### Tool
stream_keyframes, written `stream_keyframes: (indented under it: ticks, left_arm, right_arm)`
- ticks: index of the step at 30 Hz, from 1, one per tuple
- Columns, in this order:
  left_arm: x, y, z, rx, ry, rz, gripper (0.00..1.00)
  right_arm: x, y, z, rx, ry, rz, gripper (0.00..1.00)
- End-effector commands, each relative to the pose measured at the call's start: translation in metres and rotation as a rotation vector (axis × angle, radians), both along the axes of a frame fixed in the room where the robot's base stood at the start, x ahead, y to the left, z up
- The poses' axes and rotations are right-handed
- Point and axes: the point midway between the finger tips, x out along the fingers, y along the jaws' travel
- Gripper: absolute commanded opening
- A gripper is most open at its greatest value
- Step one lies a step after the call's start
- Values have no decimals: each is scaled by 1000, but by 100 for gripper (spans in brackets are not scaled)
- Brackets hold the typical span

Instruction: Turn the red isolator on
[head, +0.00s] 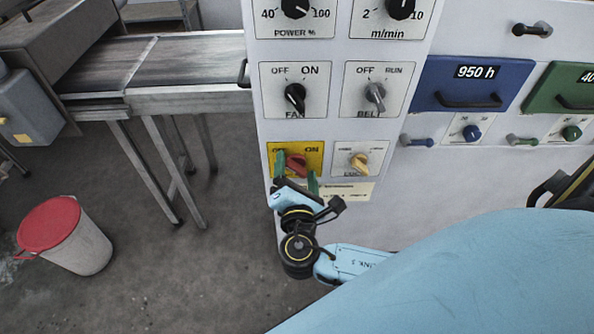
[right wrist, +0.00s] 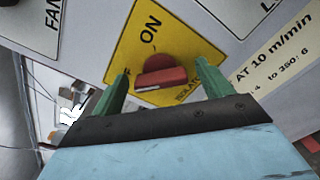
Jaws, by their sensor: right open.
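The red isolator (head: 297,160) is a rotary knob on a yellow plate low on the white panel. ON is printed at the plate's right; its OFF label is partly hidden by my finger. My right gripper (head: 296,168) is open in front of the knob, one green finger on either side. In the right wrist view, the red knob (right wrist: 162,76) sits between the open fingers (right wrist: 165,80), with gaps showing on both sides. Its bar lies across the gap, one end toward the mostly hidden OFF label. My left gripper is not in view.
A yellow knob (head: 359,162) is close to the right of the isolator. The fan knob (head: 295,97) and belt knob (head: 375,96) are above. A conveyor (head: 190,99) and a red-lidded bin (head: 75,240) stand at left, with open floor between.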

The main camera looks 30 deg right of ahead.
Motion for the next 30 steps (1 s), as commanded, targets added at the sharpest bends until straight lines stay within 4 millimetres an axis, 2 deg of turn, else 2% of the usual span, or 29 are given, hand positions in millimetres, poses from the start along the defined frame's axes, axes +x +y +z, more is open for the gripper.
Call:
stream_keyframes:
  ticks: [6,16,23,30]
  left_arm:
    - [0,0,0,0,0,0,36]
    - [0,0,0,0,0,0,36]
    - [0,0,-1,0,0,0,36]
    - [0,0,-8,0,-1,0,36]
  right_arm:
    - [0,0,0,0,0,0,77]
    - [0,0,0,0,1,-1,34]
    - [-1,0,-1,16,-8,-1,34]
    - [-1,0,-3,107,-61,-1,34]
